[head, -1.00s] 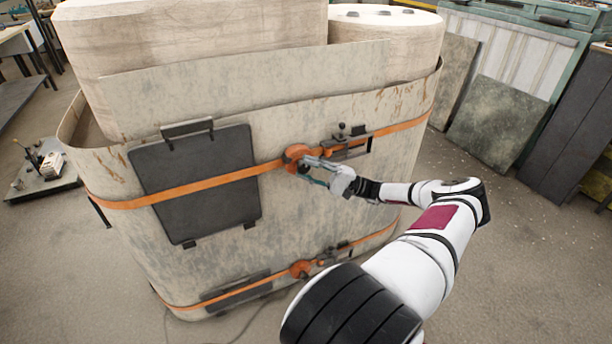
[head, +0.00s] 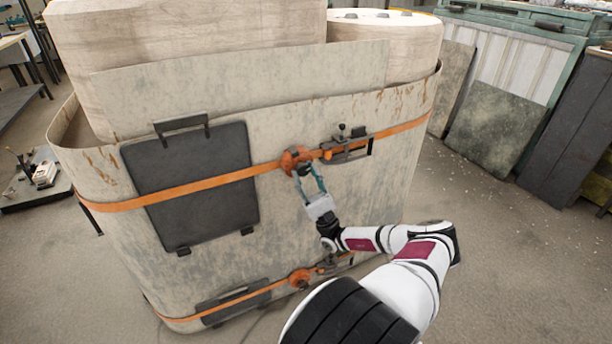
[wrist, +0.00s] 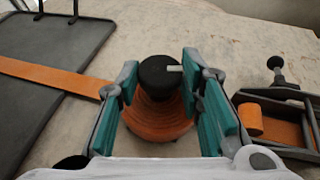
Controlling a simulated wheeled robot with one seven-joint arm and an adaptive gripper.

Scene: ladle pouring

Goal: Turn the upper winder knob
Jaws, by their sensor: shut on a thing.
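The upper winder (head: 293,157) is an orange round housing on the upper orange strap of the big pale container. In the wrist view, its knob (wrist: 158,74) is black with a white mark pointing right, in front of the orange body (wrist: 160,122). My gripper (head: 305,172) reaches up to it from below. In the wrist view, its teal-padded fingers (wrist: 159,80) stand on both sides of the knob, shut on it. In the head view, the fingers partly cover the winder and the knob cannot be made out.
A lower winder (head: 300,278) sits on the lower strap. A dark latch bracket (head: 347,147) with a small upright knob is right of the upper winder. A dark panel (head: 190,188) is to the left. The floor at right (head: 510,260) is clear.

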